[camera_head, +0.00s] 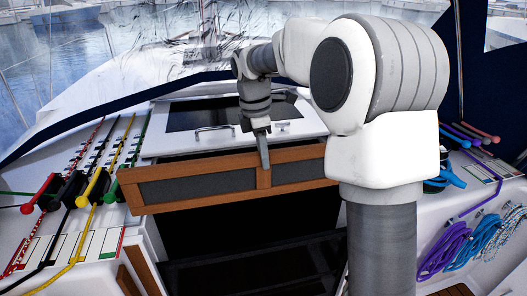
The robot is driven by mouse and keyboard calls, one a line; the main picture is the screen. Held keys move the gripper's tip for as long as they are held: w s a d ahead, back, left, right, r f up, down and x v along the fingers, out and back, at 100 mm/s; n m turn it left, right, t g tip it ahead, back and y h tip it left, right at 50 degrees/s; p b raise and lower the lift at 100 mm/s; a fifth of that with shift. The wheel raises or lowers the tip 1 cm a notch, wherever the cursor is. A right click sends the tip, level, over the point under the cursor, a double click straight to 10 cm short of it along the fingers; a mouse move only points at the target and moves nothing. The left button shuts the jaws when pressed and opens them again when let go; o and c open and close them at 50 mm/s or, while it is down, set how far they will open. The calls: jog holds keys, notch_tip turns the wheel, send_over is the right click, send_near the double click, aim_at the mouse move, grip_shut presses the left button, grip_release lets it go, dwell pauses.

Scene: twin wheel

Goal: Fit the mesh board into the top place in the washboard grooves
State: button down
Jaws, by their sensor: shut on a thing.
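The mesh board (195,187) is a long wooden frame with dark mesh panels and a wooden divider. It lies across the companionway opening (240,235), with its left end lower in the picture than its right. My gripper (264,160) is shut on the board at the divider, coming from above. The board's right end is hidden behind my arm. The washboard grooves cannot be made out, and I cannot tell whether the board's ends are in them.
A white sliding hatch (182,147) with a dark panel and metal handle lies just behind the board. Colored rope clutches with levers (95,187) stand on the left. Purple and blue rope coils (443,247) hang on the right. The opening below the board is dark.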

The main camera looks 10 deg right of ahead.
jog(key=b, duration=0.2)
send_over(264, 195)
jog(key=w, duration=0.1)
jog(key=shift+f, duration=2.4)
jog(key=shift+p, duration=0.8)
